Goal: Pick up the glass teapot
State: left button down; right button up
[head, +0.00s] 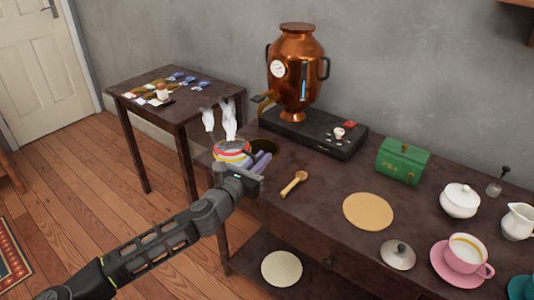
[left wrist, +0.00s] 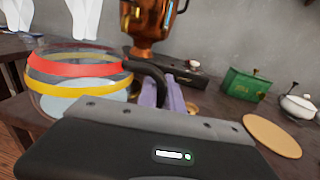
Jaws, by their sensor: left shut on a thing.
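The glass teapot (head: 231,150) is a round clear vessel with red and yellow bands, at the left end of the long dark table in the head view. In the left wrist view the glass teapot (left wrist: 75,85) fills the left side, with its dark curved handle (left wrist: 150,72) reaching to the right. My left gripper (head: 256,163) has pale purple fingers and is shut on the teapot at its handle side. I cannot tell whether the teapot's base touches anything. My right gripper is not in view.
A copper urn (head: 298,75) on a black base (head: 320,140) stands behind. A wooden spoon (head: 294,184), tan round mat (head: 368,211), green box (head: 403,161), white sugar bowl (head: 460,201) and pink cup (head: 466,252) lie to the right. White shapes (head: 229,118) rise behind the teapot.

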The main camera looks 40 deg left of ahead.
pick_arm(q)
jog(key=shift+s+d+r, duration=0.1)
jog(key=shift+s+d, duration=0.1)
jog(key=shift+s, duration=0.95)
jog(key=shift+w+d+r+p, duration=0.1)
jog(key=shift+w+d+p, duration=0.1)
jog(key=shift+d+p, duration=0.1)
jog(key=w+d+r+h+p, duration=0.1)
jog(key=w+d+p, duration=0.2)
jog(key=d, duration=0.5)
jog(key=w+d+r+m+h+p, duration=0.1)
jog(key=w+d+r+p, duration=0.1)
jog(key=d, duration=0.7)
jog(key=w+d+r+p, duration=0.2)
jog(key=w+d+p, duration=0.3)
jog(key=d, duration=0.4)
jog(key=shift+d+m+h+p, duration=0.25)
jog(key=shift+m+h+p, duration=0.15)
jog(key=shift+p, duration=0.15)
